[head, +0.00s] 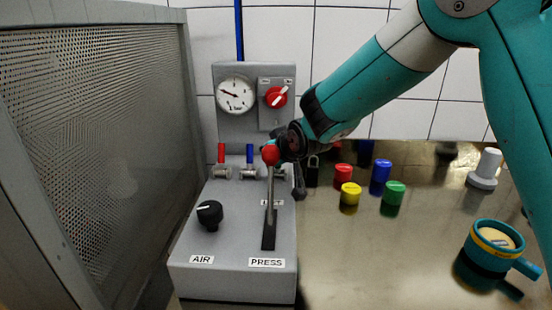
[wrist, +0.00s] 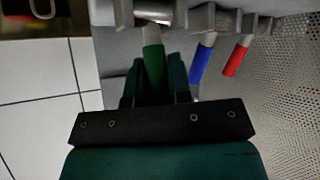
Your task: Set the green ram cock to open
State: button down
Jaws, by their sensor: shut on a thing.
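The green ram cock's handle (wrist: 153,62) sits between my gripper's two fingers in the wrist view, and my gripper (wrist: 154,75) is shut on it. In the head view my gripper (head: 284,148) is at the right end of the row of cocks on the grey console. The green handle is hidden there behind my gripper and the press lever's red knob (head: 270,155). The blue cock (head: 250,155) and the red cock (head: 221,154) stand to its left with handles upright. The green handle's exact angle cannot be told in the head view.
The press lever (head: 269,205) rises close in front of my gripper. A gauge (head: 236,95) and red switch (head: 276,97) are on the panel behind. Coloured cylinders (head: 350,192) and a teal mould (head: 490,248) stand on the steel table. A perforated screen (head: 100,150) is at left.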

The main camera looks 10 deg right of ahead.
jog(key=c, duration=1.1)
grip_release()
jog(key=shift+o, duration=0.2)
jog(key=shift+r, duration=0.1)
notch_tip(320, 180, up, 20)
